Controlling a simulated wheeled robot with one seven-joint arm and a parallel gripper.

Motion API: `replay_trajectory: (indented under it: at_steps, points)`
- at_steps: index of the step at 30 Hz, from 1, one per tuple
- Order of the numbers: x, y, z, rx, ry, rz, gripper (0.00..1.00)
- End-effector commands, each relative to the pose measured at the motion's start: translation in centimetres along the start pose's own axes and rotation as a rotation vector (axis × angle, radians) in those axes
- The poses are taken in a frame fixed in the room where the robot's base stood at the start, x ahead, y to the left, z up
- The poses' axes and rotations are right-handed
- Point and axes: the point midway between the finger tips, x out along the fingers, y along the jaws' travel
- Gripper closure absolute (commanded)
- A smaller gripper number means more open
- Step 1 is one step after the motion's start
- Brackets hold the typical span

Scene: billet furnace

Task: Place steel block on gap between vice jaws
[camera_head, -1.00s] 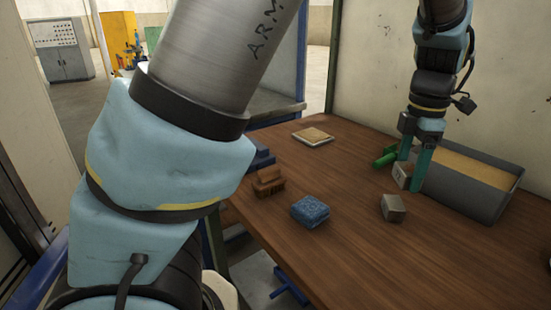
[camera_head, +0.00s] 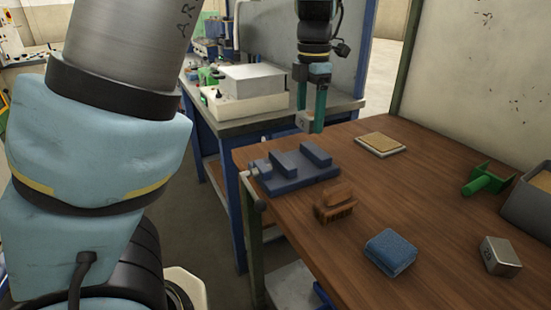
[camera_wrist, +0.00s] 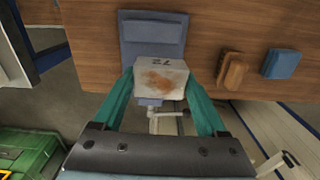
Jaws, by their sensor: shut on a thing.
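My gripper (camera_head: 312,122) is shut on a grey steel block (camera_head: 304,121) and holds it in the air near the blue vice. In the wrist view the block (camera_wrist: 160,78) sits between the green fingertips, with brown rust stains and a dark mark on it. The blue vice (camera_head: 325,174) stands at the table's left edge, with two raised jaws and a gap between them. In the wrist view the block covers part of the vice (camera_wrist: 152,32), so the gap cannot be made out there.
On the wooden table (camera_head: 345,245) are a brown brush (camera_head: 335,203), a blue sponge (camera_head: 390,250), a second metal block (camera_head: 500,256), a green object (camera_head: 487,180), a grey bin (camera_head: 533,205) and a tan pad (camera_head: 380,144). A workbench with a white-and-grey device (camera_head: 245,90) stands behind.

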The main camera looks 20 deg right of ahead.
Motion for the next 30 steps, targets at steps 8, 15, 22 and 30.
replay_trajectory:
  at_steps: [8, 15, 22, 30]
  points:
    - [2.2, 0.4, -0.4, -0.016, 0.002, -0.001, 1.0]
    - [5.6, 0.5, -0.4, -0.015, -0.001, 0.0, 1.0]
    - [7.3, 0.4, -0.4, -0.014, 0.0, 0.0, 1.0]
    - [9.8, 0.4, -0.3, -0.014, -0.003, 0.0, 1.0]
